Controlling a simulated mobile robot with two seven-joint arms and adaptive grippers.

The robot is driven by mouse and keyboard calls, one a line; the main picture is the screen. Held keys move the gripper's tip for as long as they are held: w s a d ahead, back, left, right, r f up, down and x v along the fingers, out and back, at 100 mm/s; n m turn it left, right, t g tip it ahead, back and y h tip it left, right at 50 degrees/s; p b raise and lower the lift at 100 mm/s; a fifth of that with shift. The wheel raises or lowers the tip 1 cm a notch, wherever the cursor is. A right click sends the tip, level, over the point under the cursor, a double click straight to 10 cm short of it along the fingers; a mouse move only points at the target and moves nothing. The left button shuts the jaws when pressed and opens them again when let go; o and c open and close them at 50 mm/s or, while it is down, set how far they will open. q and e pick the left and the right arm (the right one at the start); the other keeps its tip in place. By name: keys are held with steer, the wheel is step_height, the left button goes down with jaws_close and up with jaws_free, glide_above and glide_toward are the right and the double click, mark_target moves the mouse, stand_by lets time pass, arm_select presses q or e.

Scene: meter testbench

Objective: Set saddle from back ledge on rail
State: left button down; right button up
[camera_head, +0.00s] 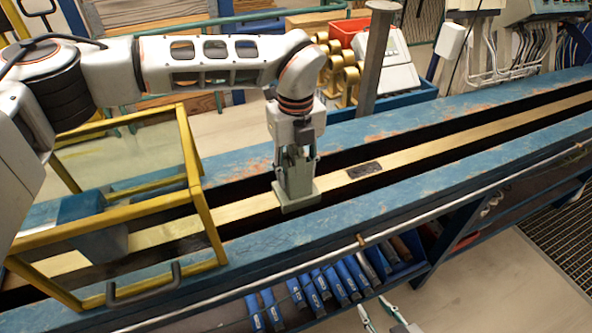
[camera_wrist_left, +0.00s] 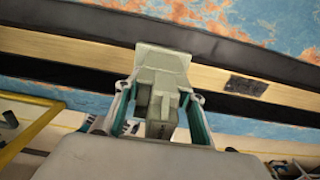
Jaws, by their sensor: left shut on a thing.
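The grey-green saddle (camera_head: 297,199) is at the pale brass-coloured rail (camera_head: 425,144), its wide base lying across it. My left gripper (camera_head: 296,160) points down and is shut on the saddle's upright part. In the left wrist view the saddle (camera_wrist_left: 162,62) sits between the fingers (camera_wrist_left: 160,105), its plate over the rail (camera_wrist_left: 85,50). I cannot tell whether its underside touches the rail. My right gripper (camera_head: 380,316) shows only its fingertips at the bottom edge; they are apart with nothing between them.
The blue back ledge (camera_head: 420,112) runs behind the rail, with no saddle seen on it. A yellow-framed guard (camera_head: 200,205) stands over the rail at the left. A dark plate (camera_head: 364,170) lies on the rail right of the saddle. A grey post (camera_head: 376,60) rises behind.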

mark_target(296, 159)
steer(key=shift+f, duration=0.1)
arm_select(q)
steer(key=c, duration=1.2)
jaws_free()
steer(key=shift+c, duration=0.2)
steer(key=shift+o, duration=0.2)
steer(key=shift+r+p, duration=1.1)
steer(key=shift+r, duration=0.9)
steer(key=shift+r+p, duration=1.25)
steer(key=shift+r, duration=1.45)
steer(key=shift+r+p, duration=0.5)
steer(key=shift+r, duration=0.7)
steer(key=shift+r+p, duration=0.3)
steer(key=shift+r, duration=0.9)
arm_select(e)
steer(key=shift+h, duration=0.4)
steer(key=r, duration=0.1)
steer(key=d+r, duration=0.1)
steer(key=s+d+r, duration=0.1)
steer(key=r, duration=0.1)
